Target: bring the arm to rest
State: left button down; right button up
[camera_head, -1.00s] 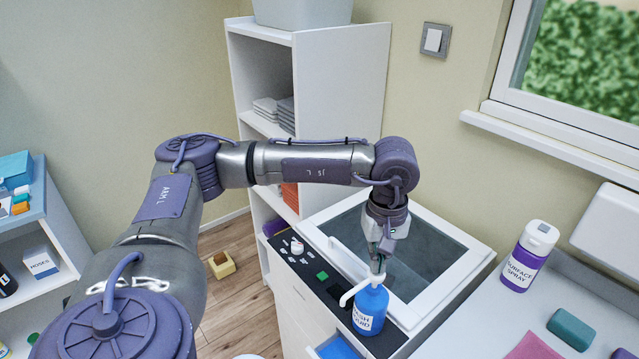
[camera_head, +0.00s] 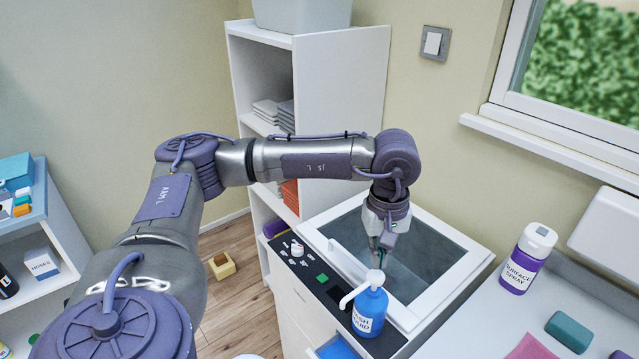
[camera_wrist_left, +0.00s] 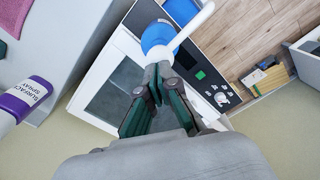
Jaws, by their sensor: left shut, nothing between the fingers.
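My left arm (camera_head: 315,163) reaches in from the left, over the white-framed basin unit. My left gripper (camera_head: 377,262) points down, shut and empty, just above and behind the blue pump bottle (camera_head: 369,312). The bottle stands upright on the dark front panel of the unit, its white spout pointing left. In the left wrist view the shut fingers (camera_wrist_left: 157,68) overlap the lower edge of the bottle's pump top; I cannot tell whether they touch it. My right gripper does not show.
A purple surface spray bottle (camera_head: 527,258) and a green block (camera_head: 570,331) are on the counter at right. A white shelf (camera_head: 340,95) with folded towels stands behind the arm. A small yellow box (camera_head: 221,265) lies on the floor.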

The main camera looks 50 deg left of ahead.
pick_arm(q)
notch_tip(320, 180, up, 5)
jog(key=shift+r+p, duration=0.1)
jog(key=shift+p, duration=0.9)
jog(key=shift+d, duration=0.1)
